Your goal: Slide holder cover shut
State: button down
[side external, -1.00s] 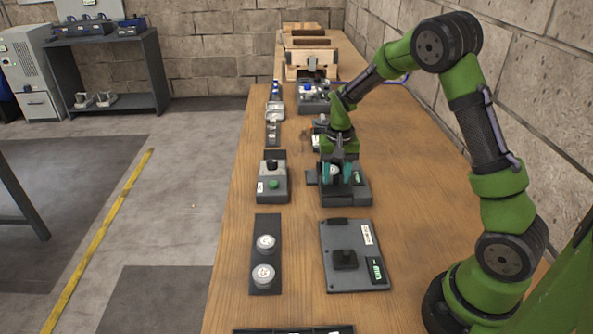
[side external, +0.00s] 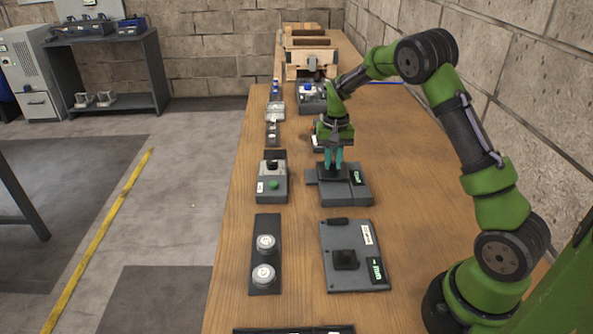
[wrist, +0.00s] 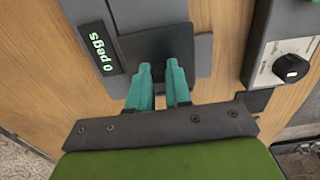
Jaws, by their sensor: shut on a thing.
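The holder (side external: 345,196) is a grey block on the bench, with a small dark display (side external: 357,178) on top. The display (wrist: 100,48) reads "0 pegs" in the wrist view. A flat dark cover plate (wrist: 135,47) lies against the grey holder body (wrist: 150,12). My gripper (side external: 333,168) points down over the holder with its teal fingers close together. In the wrist view my gripper's fingertips (wrist: 162,68) meet over the plate, shut on a part of the cover. The gripped part itself is mostly hidden by the fingers.
In front stands a grey plate with a black block (side external: 345,259). To the left are a box with a green button (side external: 273,184) and a strip with two round pieces (side external: 265,242). A panel with a knob (wrist: 291,68) is close by. Bare wood lies to the right.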

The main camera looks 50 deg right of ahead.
jog(key=shift+w+d, duration=0.85)
jog(key=shift+w, duration=0.05)
jog(key=c, duration=1)
grip_release()
jog(key=shift+c, duration=0.2)
jog(key=shift+r, duration=0.1)
notch_tip(320, 180, up, 17)
